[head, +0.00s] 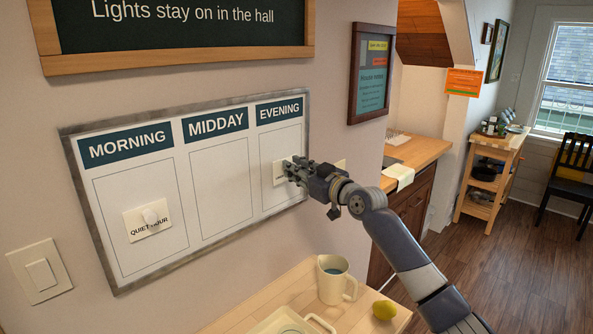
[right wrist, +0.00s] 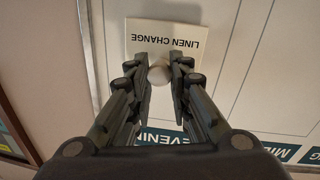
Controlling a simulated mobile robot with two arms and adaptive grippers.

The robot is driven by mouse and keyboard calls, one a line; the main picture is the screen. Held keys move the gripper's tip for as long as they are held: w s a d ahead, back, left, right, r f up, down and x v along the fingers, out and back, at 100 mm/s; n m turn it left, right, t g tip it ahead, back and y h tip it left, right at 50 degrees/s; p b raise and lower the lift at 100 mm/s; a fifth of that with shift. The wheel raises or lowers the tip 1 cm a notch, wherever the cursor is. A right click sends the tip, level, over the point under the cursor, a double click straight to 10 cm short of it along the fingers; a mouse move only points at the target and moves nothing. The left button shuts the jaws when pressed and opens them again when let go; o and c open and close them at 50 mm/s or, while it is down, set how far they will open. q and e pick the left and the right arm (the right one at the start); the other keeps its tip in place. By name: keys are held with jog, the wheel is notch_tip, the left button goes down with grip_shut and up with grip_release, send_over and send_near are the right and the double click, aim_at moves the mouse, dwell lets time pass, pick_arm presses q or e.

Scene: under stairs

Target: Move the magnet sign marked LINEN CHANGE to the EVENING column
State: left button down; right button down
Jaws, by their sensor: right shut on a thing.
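The LINEN CHANGE magnet sign (right wrist: 164,35) is a white card with a round pale knob (right wrist: 160,72). In the head view the sign (head: 279,172) lies against the board inside the EVENING column (head: 281,140), partly hidden by my gripper. My right gripper (head: 290,169) is at the sign, its fingers shut on the knob; in the right wrist view the fingers (right wrist: 160,70) sit on both sides of it. The QUIET HOUR magnet sign (head: 147,219) is in the MORNING column. The MIDDAY column (head: 221,185) is empty. My left gripper is not in view.
A wooden table (head: 259,304) below the board holds a mug (head: 334,280), a lemon (head: 384,310) and a tray (head: 285,322). A light switch (head: 40,272) is left of the board. A framed notice (head: 371,73) hangs to the right.

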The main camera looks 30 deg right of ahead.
jog(key=c, duration=2.1)
grip_release()
grip_shut()
jog(key=shift+w+a, duration=0.1)
jog(key=shift+w, duration=0.2)
jog(key=o, duration=0.7)
grip_release()
jog(key=o, duration=0.5)
